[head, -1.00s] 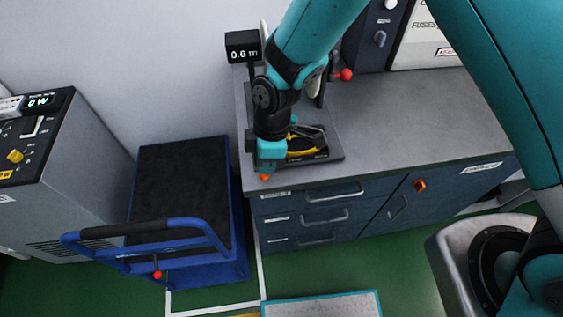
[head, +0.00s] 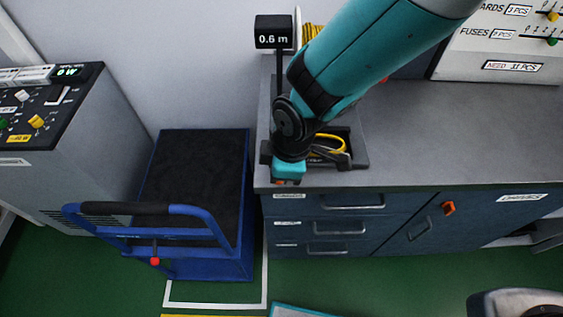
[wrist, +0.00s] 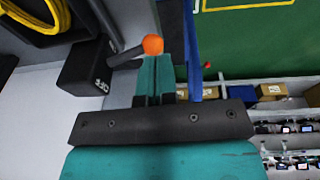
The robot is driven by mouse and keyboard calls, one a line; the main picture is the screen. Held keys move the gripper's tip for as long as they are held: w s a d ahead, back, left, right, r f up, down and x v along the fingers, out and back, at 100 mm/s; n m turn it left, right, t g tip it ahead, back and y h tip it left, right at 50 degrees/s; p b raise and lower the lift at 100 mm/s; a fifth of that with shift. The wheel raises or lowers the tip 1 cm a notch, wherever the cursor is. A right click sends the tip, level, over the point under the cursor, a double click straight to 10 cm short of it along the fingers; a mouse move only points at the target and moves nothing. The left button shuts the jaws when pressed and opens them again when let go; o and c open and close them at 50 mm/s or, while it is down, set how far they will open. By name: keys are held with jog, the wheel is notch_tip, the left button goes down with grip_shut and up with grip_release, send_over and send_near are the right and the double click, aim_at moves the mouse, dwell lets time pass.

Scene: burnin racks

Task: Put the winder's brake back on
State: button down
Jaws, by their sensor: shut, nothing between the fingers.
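The winder stands on the left end of the grey bench; its base plate (head: 357,160) shows beside my wrist, with yellow cable (head: 328,148) near it. Its display (head: 273,32) reads 0.6 m. In the wrist view a short dark lever with an orange ball knob (wrist: 153,45) sticks out from a black block (wrist: 88,75); it looks like the brake lever. My gripper (wrist: 154,58) is shut and empty, its teal fingertips right at the knob; I cannot tell whether they touch. In the head view my gripper (head: 288,175) is at the bench's front left corner. My arm hides much of the winder.
A blue trolley (head: 200,262) with a black deck and raised handle stands left of the bench. A control cabinet (head: 80,150) is at far left. The bench top (head: 430,130) is clear to the right. A panel with labels (head: 500,45) stands behind it.

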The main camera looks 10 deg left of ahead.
jog(key=shift+r, duration=0.5)
jog(key=s+d+r, duration=0.1)
jog(key=s+r, duration=0.1)
jog(key=r, duration=0.4)
jog(key=s+d+r, duration=0.2)
jog(key=s+r, duration=0.1)
jog(key=r, duration=0.3)
jog(key=shift+d+r, duration=0.3)
jog(key=s+d+r+m+y, duration=0.1)
jog(key=s+d+r+m, duration=0.1)
jog(key=d+r+m, duration=0.3)
jog(key=s+d+r+m+y, duration=0.1)
jog(key=d+r+m, duration=0.4)
jog(key=d, duration=0.9)
jog(key=s+m+b, duration=0.1)
jog(key=m, duration=0.2)
jog(key=shift+m, duration=0.3)
